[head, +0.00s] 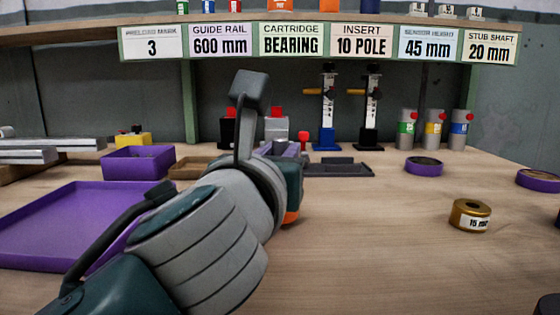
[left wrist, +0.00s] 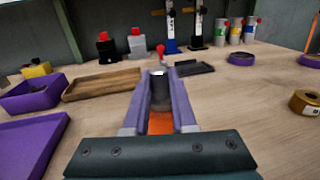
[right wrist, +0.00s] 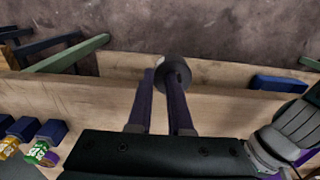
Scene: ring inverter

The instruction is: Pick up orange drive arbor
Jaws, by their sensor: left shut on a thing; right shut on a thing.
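An orange drive arbor (left wrist: 160,122) shows in the left wrist view between the purple fingers of my left gripper (left wrist: 160,82). Its orange part is near the palm and a dark grey cylindrical part points away. In the head view my left gripper (head: 280,148) is above the middle of the bench, mostly hidden behind my own arm, with a bit of orange (head: 291,217) at its underside. My right gripper (right wrist: 166,80) shows only in its own wrist view, shut on a dark grey round-ended part (right wrist: 174,71) by a wooden shelf; its fingers hide most of that part.
A large purple tray (head: 60,222) and a small purple bin (head: 138,163) are at the left. A brass ring (head: 470,214) and a purple round holder (head: 424,167) are at the right. Blue (head: 327,120) and black (head: 371,120) stands are at the back. The bench's front right is mostly clear.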

